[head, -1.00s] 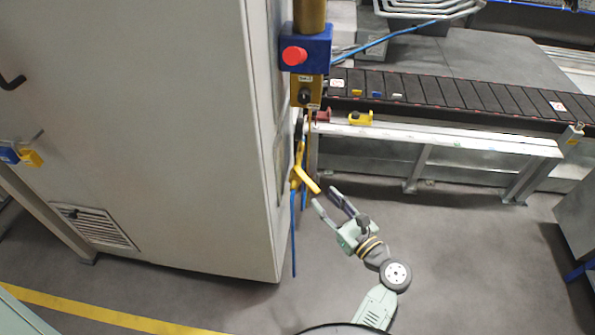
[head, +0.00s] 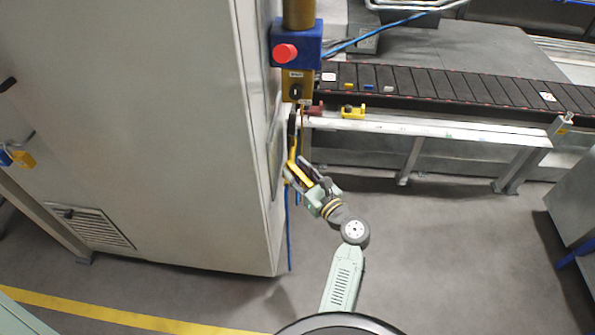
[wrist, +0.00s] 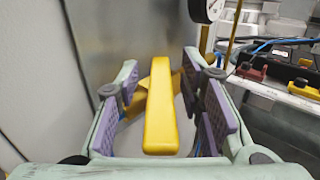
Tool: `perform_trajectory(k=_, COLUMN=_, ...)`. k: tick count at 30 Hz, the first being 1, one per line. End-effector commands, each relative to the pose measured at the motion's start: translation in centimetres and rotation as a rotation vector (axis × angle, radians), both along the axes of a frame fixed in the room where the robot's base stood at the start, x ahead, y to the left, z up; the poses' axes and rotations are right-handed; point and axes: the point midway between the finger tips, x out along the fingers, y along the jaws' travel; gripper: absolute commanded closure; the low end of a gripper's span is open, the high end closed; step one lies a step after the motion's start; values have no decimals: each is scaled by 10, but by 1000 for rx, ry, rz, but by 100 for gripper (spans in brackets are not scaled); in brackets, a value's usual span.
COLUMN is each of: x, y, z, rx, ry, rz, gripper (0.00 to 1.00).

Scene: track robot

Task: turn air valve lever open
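The yellow air valve lever (head: 292,158) is on the side of the tall grey cabinet, below the blue box with the red button. In the wrist view the lever (wrist: 161,110) points toward the camera, between the two fingers. My gripper (head: 300,174) is at the lever, with its fingers on either side. In the wrist view my gripper (wrist: 160,82) is open, and gaps show between the lever and both purple finger pads. The lever's pivot and valve body are mostly hidden behind the lever and fingers.
The grey cabinet (head: 150,130) stands close on the left. A blue box with a red button (head: 285,53) is above the lever. A pressure gauge (wrist: 207,8) is beyond the fingers. A conveyor (head: 430,85) and its rail are behind right. Open floor (head: 430,260) lies right.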

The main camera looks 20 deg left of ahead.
Motion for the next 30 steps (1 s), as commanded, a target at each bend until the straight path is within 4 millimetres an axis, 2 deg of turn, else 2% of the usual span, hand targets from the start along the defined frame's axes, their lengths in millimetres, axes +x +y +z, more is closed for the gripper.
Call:
perform_trajectory(k=2, x=0, y=0, z=0, rx=0, ry=0, rz=0, gripper=66)
perform_trajectory(k=17, x=0, y=0, z=0, rx=0, ry=0, rz=0, gripper=99)
perform_trajectory(k=30, x=0, y=0, z=0, rx=0, ry=0, rz=1, gripper=100)
